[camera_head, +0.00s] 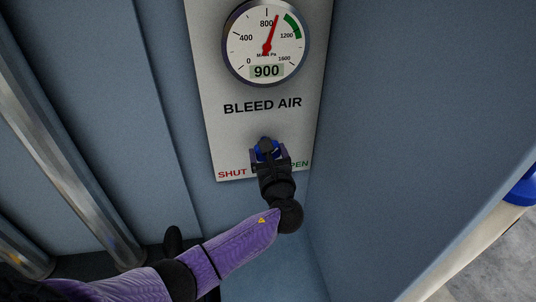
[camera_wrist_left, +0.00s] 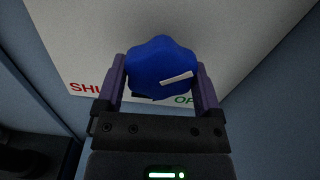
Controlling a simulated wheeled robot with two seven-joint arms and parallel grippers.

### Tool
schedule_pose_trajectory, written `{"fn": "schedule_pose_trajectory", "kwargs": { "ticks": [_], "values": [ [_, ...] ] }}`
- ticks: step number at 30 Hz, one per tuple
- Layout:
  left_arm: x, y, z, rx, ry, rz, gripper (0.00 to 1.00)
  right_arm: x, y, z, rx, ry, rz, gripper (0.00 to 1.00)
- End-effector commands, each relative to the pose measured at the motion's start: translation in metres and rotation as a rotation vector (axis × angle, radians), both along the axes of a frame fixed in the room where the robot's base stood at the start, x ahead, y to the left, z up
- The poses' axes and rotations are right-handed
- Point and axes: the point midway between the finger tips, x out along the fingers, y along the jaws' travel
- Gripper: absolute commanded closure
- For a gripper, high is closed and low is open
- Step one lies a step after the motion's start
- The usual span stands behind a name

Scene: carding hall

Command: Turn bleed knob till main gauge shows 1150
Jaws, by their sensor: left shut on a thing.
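The main gauge (camera_head: 266,42) is round and white with a red needle and a green band near 1200. Its digital window (camera_head: 267,71) reads 900, and the needle points a little past 800. The blue bleed knob (camera_wrist_left: 162,68) sits between both fingers of my left gripper (camera_wrist_left: 163,85), which is shut on it. The knob's white pointer mark (camera_wrist_left: 177,78) points right and slightly up in the wrist view. In the head view the knob (camera_head: 266,151) is mostly hidden by the gripper. My right gripper is in neither view.
The pale panel (camera_head: 230,135) carries the words BLEED AIR, red SHUT at left and green OPEN at right, partly covered. Blue-grey walls stand close on both sides. Metal pipes (camera_head: 65,140) run along the left. A blue object (camera_head: 524,188) shows at the right edge.

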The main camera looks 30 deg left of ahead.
Motion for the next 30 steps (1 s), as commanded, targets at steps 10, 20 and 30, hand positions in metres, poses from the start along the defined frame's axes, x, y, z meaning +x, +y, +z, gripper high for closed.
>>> {"fn": "schedule_pose_trajectory", "kwargs": {
  "ticks": [10, 20, 30],
  "values": [
    [0.0, -0.001, -0.002, -0.252, -0.191, 0.0, 0.74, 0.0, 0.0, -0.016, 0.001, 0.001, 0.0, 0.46],
    [0.001, -0.002, -0.002, -0.503, -0.381, 0.0, 0.74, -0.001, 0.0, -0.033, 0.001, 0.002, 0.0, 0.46],
    [0.001, -0.002, -0.002, -0.761, -0.575, 0.002, 0.74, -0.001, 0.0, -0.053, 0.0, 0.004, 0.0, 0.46]
  ]
}}
